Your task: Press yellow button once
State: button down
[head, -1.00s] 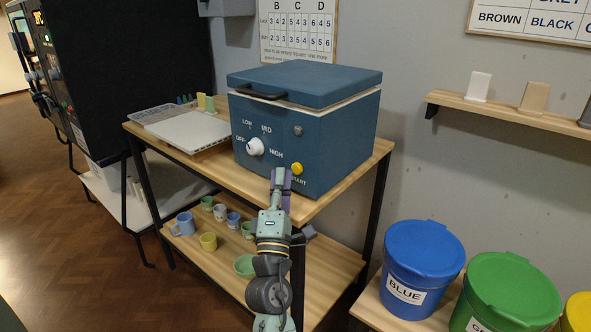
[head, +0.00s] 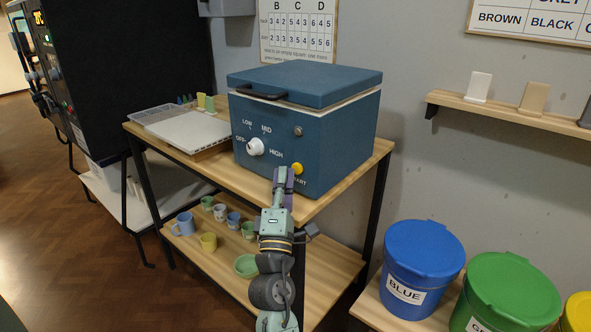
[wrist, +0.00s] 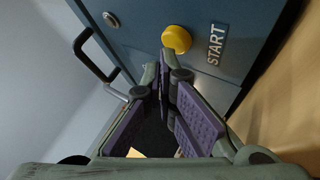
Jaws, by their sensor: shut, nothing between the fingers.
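The yellow button (head: 297,168) is on the lower right of the front of a blue box-shaped unit (head: 330,145), by a START label. My gripper (head: 284,172) is in front of the panel, just left of the button in the head view. In the wrist view my gripper (wrist: 165,62) is shut and empty, its tips just below the button in the picture. A small gap shows there; I cannot tell the depth.
A white dial (head: 255,146) and a small grey lamp (head: 298,131) share the panel. The unit stands on a wooden-topped table (head: 225,172) beside a white board (head: 188,131). Cups and a green bowl (head: 246,265) stand on the shelf below. A blue bucket (head: 423,262) is at right.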

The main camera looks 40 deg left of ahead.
jog(key=shift+w+d+r, duration=0.3)
jog(key=shift+w+r, duration=0.05)
jog(key=shift+w, duration=0.35)
dwell(1.1)
jog(key=shift+s+f, duration=0.15)
jog(key=shift+f, duration=0.2)
jog(key=shift+s+f, duration=0.1)
jog(key=shift+f, duration=0.05)
jog(key=shift+s+d+f+b, duration=0.15)
jog(key=shift+s+b, duration=0.2)
jog(key=shift+s, duration=0.3)
jog(key=shift+s+a+b, duration=0.15)
jog(key=shift+s+a, duration=0.05)
jog(key=shift+s, duration=0.8)
jog(key=shift+s+a+b, duration=0.15)
jog(key=shift+s, duration=0.8)
jog(key=shift+r, duration=0.2)
